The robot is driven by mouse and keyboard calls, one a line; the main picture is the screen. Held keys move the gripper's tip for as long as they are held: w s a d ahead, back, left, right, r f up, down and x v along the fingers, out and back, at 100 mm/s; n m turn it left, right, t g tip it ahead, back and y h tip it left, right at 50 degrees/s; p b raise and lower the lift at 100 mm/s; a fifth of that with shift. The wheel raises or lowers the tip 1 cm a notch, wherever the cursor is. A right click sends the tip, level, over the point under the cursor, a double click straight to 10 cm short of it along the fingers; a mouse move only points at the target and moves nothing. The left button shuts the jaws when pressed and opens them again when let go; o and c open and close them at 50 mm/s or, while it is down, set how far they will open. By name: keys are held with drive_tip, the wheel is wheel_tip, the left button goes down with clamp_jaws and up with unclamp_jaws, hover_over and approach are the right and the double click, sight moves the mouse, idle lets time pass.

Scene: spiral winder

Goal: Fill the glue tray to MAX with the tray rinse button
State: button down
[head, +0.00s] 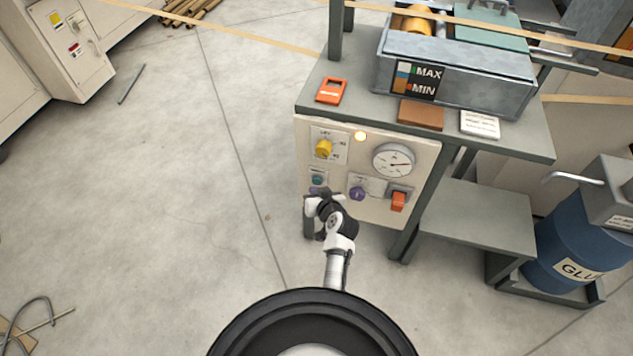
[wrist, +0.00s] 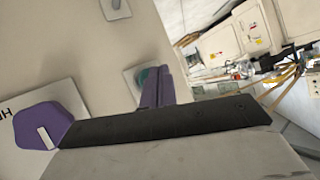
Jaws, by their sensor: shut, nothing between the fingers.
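The grey metal glue tray (head: 490,91) stands on the bench at the top right in the head view. Its black level plate (head: 418,80) reads MAX above MIN; I cannot read the glue level surely. A teal-green button (head: 317,180) sits low on the left of the cream control panel (head: 390,208); its label is unreadable, so I cannot confirm it is the tray rinse button. My gripper (head: 317,196) is shut and empty just below it. In the wrist view, my closed fingers (wrist: 156,88) partly cover the teal button (wrist: 139,76); contact cannot be told.
The panel also has a purple knob (head: 357,193), a yellow selector (head: 323,149), an orange switch (head: 398,201), a dial gauge (head: 394,161) and a lit lamp (head: 360,136). A blue glue drum (head: 575,240) stands right.

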drive_tip(key=s, duration=0.1)
drive_tip(key=s+a, duration=0.1)
drive_tip(key=s, duration=0.1)
drive_tip(key=s+p, duration=0.1)
drive_tip(key=shift+s+a, duration=0.3)
drive_tip(key=shift+s, duration=0.05)
idle(3.0)
